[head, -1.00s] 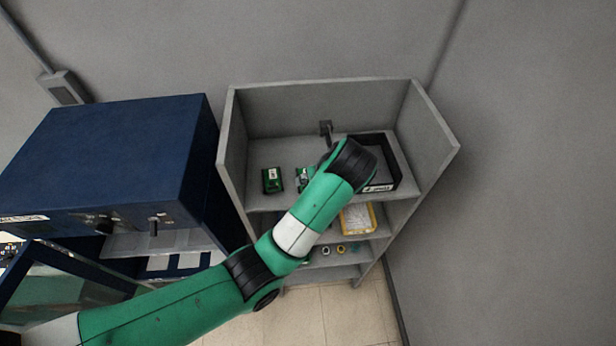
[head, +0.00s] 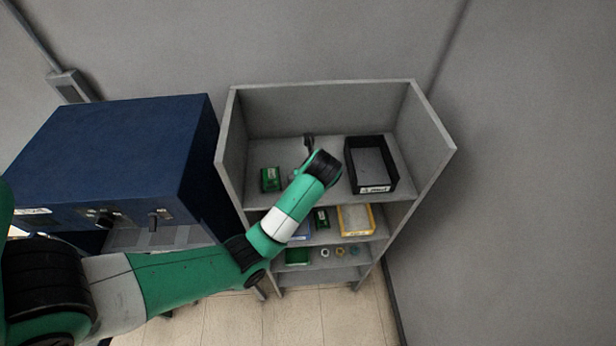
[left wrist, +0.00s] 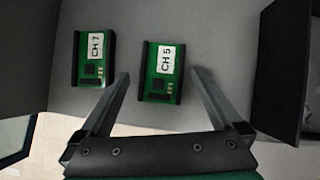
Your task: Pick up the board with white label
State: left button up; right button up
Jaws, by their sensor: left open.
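Two green boards with white labels lie on the top shelf in the left wrist view. The CH 7 board (left wrist: 92,60) is on the left, and the CH 5 board (left wrist: 161,73) is in the middle. My left gripper (left wrist: 160,76) is open, its fingers on either side of the CH 5 board's near part as seen from the wrist; whether they are at its height I cannot tell. In the head view the CH 7 board (head: 271,179) shows left of my left gripper (head: 309,143). My arm mostly hides the CH 5 board there. My right gripper is not in view.
A black bin (head: 375,188) stands on the right of the top shelf. Shelf walls (head: 232,140) close the sides and back. Lower shelves hold a yellow tray (head: 356,220), green boards (head: 298,257) and small rings. A blue cabinet (head: 110,150) stands to the left.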

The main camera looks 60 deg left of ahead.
pick_arm(q)
jog(key=shift+w+a+f, duration=0.15)
jog(key=shift+a+f, duration=0.05)
jog(key=shift+f, duration=0.1)
jog(key=c, duration=1.3)
jog(key=shift+r, duration=0.1)
